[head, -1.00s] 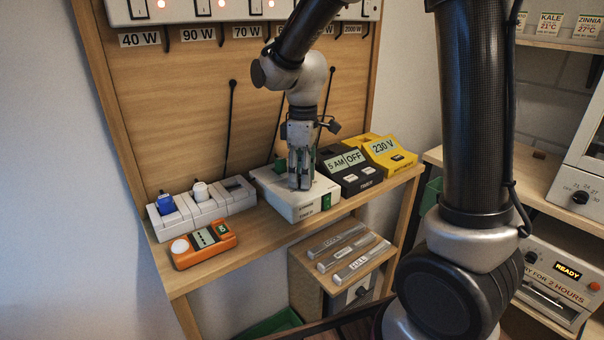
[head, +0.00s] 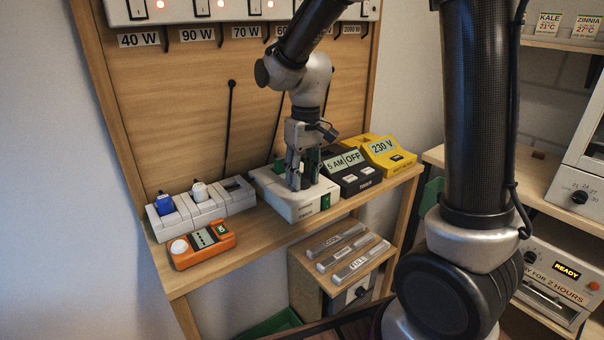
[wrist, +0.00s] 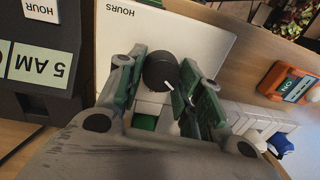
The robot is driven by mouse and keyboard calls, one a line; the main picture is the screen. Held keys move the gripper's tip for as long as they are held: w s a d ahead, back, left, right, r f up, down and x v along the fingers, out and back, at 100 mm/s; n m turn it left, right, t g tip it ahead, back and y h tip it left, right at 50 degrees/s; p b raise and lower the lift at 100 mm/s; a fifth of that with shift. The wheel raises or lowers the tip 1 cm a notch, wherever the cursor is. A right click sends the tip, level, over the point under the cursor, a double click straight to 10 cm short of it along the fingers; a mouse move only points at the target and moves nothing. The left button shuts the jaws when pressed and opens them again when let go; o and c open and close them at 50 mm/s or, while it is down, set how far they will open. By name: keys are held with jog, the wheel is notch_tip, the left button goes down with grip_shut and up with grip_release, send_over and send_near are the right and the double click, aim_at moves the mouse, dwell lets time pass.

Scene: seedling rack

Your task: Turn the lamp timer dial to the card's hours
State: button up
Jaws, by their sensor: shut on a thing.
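The white timer box (head: 276,191), marked HOURS in the wrist view (wrist: 185,32), stands on the wooden shelf. Its round black dial (wrist: 158,66) has a white pointer line, which points to the lower right in the wrist view. My gripper (head: 297,184) reaches down over the box. In the wrist view its green-padded fingers (wrist: 160,84) are shut on the dial, one on each side. The hour marks around the dial cannot be read. A card reading "FOR 2 HOURS" (head: 560,283) is on the appliance at right; I cannot tell whether it belongs to this timer.
A black clock (head: 345,170) reading 5 AM OFF and a yellow 230 V meter (head: 390,152) stand right of the box. A white socket strip (head: 203,208) and an orange device (head: 202,243) are at left. Black cords hang behind.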

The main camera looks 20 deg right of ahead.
aim_at(305, 175)
jog(key=shift+m, duration=0.4)
jog(key=o, duration=1)
jog(key=shift+r, duration=0.1)
jog(key=r, duration=1.2)
jog(key=shift+w+d, duration=0.1)
jog(key=shift+d, duration=0.3)
jog(key=shift+f, duration=0.1)
